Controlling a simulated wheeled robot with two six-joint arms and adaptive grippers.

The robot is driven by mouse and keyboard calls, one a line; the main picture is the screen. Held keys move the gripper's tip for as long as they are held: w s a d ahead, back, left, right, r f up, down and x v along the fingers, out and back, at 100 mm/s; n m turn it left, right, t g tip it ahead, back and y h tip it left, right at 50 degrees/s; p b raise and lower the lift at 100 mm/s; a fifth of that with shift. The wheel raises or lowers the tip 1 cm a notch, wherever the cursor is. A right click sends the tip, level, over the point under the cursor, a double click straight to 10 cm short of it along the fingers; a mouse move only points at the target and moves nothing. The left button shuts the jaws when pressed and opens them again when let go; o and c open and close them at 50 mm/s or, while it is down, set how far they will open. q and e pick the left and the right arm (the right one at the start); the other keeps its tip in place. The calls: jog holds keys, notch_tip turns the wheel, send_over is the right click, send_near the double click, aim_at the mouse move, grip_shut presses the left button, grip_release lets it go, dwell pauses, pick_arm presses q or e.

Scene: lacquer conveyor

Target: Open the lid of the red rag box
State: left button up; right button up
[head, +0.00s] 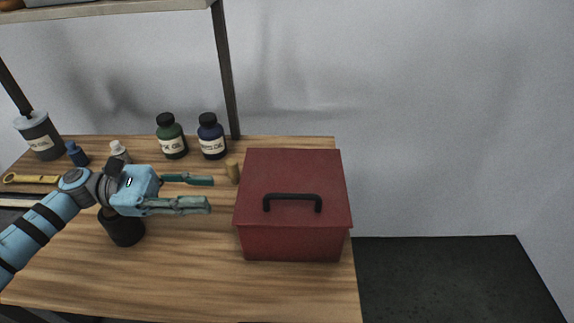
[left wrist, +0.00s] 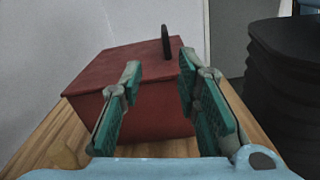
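The red rag box (head: 290,242) stands on the right part of the wooden table, its lid (head: 295,168) shut. A black handle (head: 292,197) is on the lid. In the left wrist view the box (left wrist: 160,105) is straight ahead, with its handle (left wrist: 166,42) rising from the lid. My left gripper (head: 212,193) is open and empty, to the left of the box and apart from it. In the left wrist view its two fingers (left wrist: 158,70) are spread, with the box beyond them. My right gripper is not in view.
A tan cylinder (head: 232,171) stands just left of the box. Green (head: 171,139) and blue (head: 211,138) bottles stand behind. A black cup (head: 122,227) is below my left gripper. A shelf post (head: 225,75) rises at the back. The front of the table is clear.

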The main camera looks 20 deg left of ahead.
pick_arm(q)
send_near(276, 195)
jog(key=p+x, duration=0.2)
jog(key=x, duration=0.7)
jog(key=shift+w+f, duration=0.1)
jog(key=shift+f, duration=0.05)
jog(key=shift+d, duration=0.45)
jog(key=shift+f, duration=0.1)
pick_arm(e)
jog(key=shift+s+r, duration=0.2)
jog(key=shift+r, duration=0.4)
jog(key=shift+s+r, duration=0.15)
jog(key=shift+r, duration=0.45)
pick_arm(q)
jog(key=shift+c, duration=0.4)
jog(key=c, duration=0.4)
grip_shut()
